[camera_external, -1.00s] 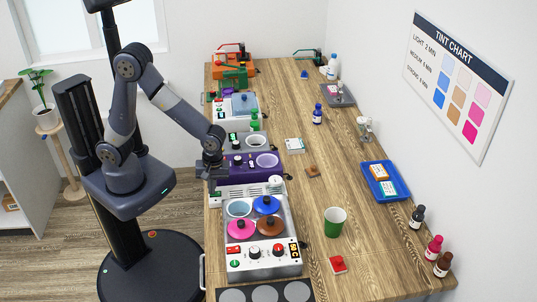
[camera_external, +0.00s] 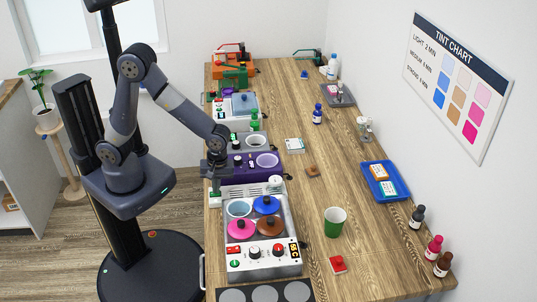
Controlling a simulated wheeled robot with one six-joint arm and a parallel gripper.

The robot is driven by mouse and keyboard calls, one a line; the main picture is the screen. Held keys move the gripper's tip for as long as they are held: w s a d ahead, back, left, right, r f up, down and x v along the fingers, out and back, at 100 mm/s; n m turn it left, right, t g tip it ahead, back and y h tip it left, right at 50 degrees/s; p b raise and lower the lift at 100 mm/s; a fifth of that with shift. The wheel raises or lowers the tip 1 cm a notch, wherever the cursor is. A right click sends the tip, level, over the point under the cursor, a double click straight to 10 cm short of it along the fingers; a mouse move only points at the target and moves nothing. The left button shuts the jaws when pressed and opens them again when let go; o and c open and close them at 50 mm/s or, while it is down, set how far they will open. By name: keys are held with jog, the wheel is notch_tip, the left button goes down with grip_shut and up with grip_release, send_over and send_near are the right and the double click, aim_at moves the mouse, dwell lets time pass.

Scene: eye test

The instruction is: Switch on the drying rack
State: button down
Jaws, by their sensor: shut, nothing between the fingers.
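A low white ribbed unit (camera_external: 250,188), which looks like the drying rack, lies between the purple machine and the silver machine. A small green spot (camera_external: 214,195) shows at its left end; I cannot tell if it is a switch or a light. My gripper (camera_external: 215,189) points down over that left end. It is shut and empty, with its tips at or just above the green spot. I cannot tell whether they touch it. The gripper hides part of the rack's left end.
The silver machine (camera_external: 264,258) with blue, pink and brown lids stands in front. The purple machine (camera_external: 254,166) is just behind. A white jar (camera_external: 275,184) stands at the rack's right end.

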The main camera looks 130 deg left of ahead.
jog(key=shift+r, duration=0.15)
notch_tip(320, 180, up, 14)
jog(key=s+d+p, duration=0.1)
jog(key=p, duration=0.1)
jog(key=shift+f, duration=0.2)
jog(key=c, duration=2.1)
grip_release()
jog(key=shift+s+d, duration=0.1)
